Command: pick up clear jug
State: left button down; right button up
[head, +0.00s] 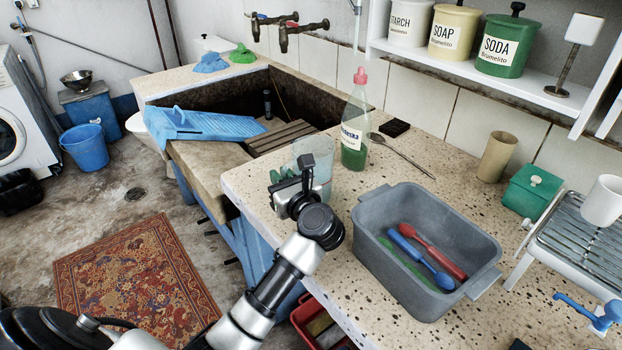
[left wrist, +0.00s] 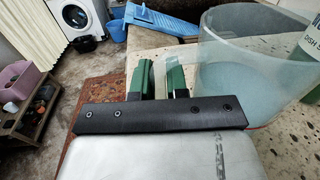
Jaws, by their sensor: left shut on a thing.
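The clear jug (head: 325,172) stands near the front edge of the speckled counter, partly hidden behind my left gripper. In the left wrist view the jug (left wrist: 250,65) is large and see-through, just right of the fingers. My left gripper (head: 282,177) is at the jug's left side. In the left wrist view its green-padded fingers (left wrist: 160,78) are closed on a pale clear strip, which looks like the jug's handle. The jug looks upright; whether its base touches the counter is hidden. My right gripper is not in view.
A green detergent bottle (head: 355,130) stands close behind the jug. A grey basin (head: 370,238) with brushes is to the right. A spoon (head: 402,154) and dark block (head: 394,128) lie behind. A blue washboard (head: 210,125) lies across the stone trough (head: 205,170).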

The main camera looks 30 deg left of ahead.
pick_arm(q)
jog(key=shift+w+r, duration=0.1)
jog(key=shift+w, duration=0.05)
jog(key=shift+r, duration=0.1)
